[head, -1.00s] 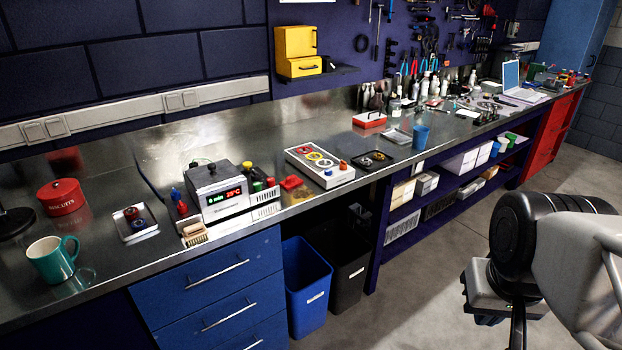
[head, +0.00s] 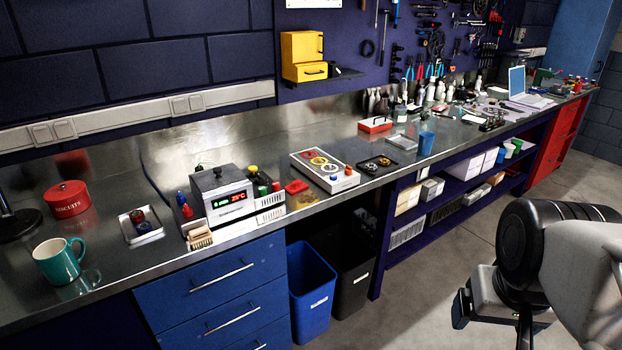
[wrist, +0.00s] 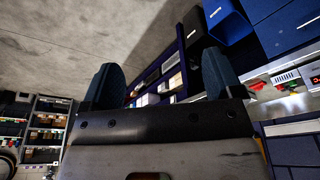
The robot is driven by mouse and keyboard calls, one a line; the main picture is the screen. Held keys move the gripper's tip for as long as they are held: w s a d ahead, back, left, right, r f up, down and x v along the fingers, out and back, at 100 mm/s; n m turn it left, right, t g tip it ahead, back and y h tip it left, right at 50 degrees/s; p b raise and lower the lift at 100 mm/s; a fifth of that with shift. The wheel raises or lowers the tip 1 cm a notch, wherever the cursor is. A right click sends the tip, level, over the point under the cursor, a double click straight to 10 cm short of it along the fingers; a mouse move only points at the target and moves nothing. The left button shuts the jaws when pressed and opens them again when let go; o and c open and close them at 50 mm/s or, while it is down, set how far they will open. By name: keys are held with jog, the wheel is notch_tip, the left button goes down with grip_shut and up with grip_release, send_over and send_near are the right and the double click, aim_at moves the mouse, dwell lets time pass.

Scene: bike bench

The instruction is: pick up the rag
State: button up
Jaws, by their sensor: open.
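I cannot make out a rag for certain in either view.
On the steel bench (head: 110,190) stand a teal mug (head: 57,262), a red biscuit tin (head: 68,199), a small tray (head: 140,226), the heated bath (head: 219,195), the ring panel (head: 325,170) and a blue cup (head: 426,143). A blue bin (head: 312,280) stands below. The far end is crowded.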

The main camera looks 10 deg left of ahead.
dwell(0.3)
jog(key=w+a+r+m, duration=0.1)
jog(key=w+a+r, duration=0.2)
jog(key=w, duration=0.6)
jog(key=w+a+r+m, duration=0.1)
jog(key=w+a+r, duration=0.1)
jog(key=w, duration=0.7)
jog(key=m+h, duration=0.1)
jog(key=m, duration=0.4)
send_over(292, 183)
jog(key=s+x, duration=0.1)
jog(key=x, duration=0.4)
jog(key=s+x, duration=0.1)
jog(key=x, duration=0.4)
jog(key=s+a+f+x, duration=0.1)
jog(key=x, duration=0.4)
jog(key=shift+s+a+f, duration=0.1)
jog(key=shift+s+f, duration=0.05)
jog(key=shift+f, duration=0.15)
jog(key=shift+a+f+h, duration=0.1)
jog(key=shift+a+h, duration=0.15)
jog(key=shift+h, duration=0.05)
jog(key=shift+f, duration=0.1)
